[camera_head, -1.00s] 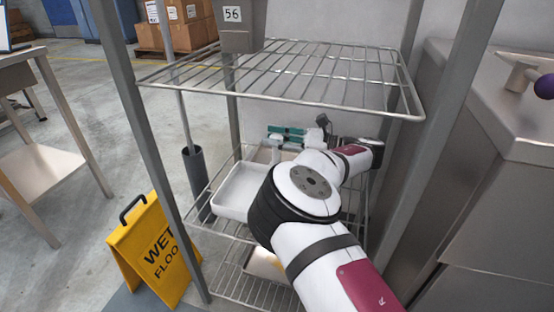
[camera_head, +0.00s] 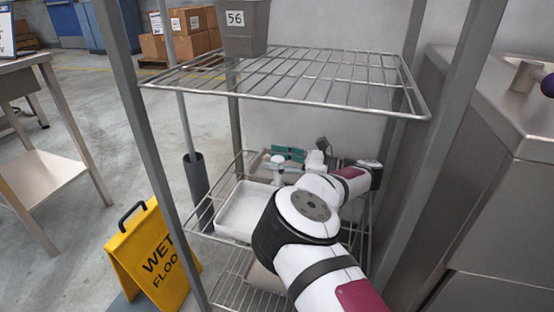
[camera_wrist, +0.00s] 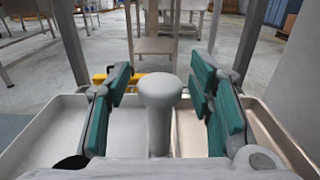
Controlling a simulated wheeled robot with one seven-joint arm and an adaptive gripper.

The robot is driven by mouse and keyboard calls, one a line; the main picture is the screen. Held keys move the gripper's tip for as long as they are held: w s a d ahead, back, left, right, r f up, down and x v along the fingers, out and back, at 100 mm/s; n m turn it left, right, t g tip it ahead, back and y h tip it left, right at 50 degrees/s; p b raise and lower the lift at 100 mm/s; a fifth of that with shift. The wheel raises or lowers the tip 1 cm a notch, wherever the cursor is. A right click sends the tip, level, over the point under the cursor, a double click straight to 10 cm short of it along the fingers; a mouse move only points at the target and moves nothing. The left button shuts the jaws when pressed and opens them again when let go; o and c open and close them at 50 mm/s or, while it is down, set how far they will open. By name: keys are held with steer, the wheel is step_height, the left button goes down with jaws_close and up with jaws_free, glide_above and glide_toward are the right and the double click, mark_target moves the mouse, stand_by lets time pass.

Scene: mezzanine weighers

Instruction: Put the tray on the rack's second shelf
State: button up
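A pale, shallow tray (camera_head: 240,210) rests at the rack's middle level in the head view. Its pale floor shows at left in the wrist view (camera_wrist: 62,135). A tan-grey tray section (camera_wrist: 250,120) lies at right there; I cannot tell whether both are one tray. A grey round-topped knob on a post (camera_wrist: 160,95) stands between them. My gripper (camera_wrist: 160,118), with teal pads, is open around the knob, with visible gaps on both sides. It also shows low over the tray's far part in the head view (camera_head: 286,154). The post's base is hidden.
The rack's upper wire shelf (camera_head: 300,78) is above my arm, with a grey bin (camera_head: 245,35) marked 56 at its back. A lower wire shelf (camera_head: 238,290) holds a partly hidden object. A yellow wet-floor sign (camera_head: 152,255) and grey posts flank the rack.

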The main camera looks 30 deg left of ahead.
steer(key=shift+r, duration=0.1)
steer(key=shift+w+d+r, duration=0.1)
steer(key=shift+w+d, duration=0.05)
steer(key=shift+d, duration=0.15)
steer(key=p+v, duration=0.2)
steer(key=v, duration=0.4)
steer(key=shift+d, duration=0.4)
steer(key=shift+w, duration=0.1)
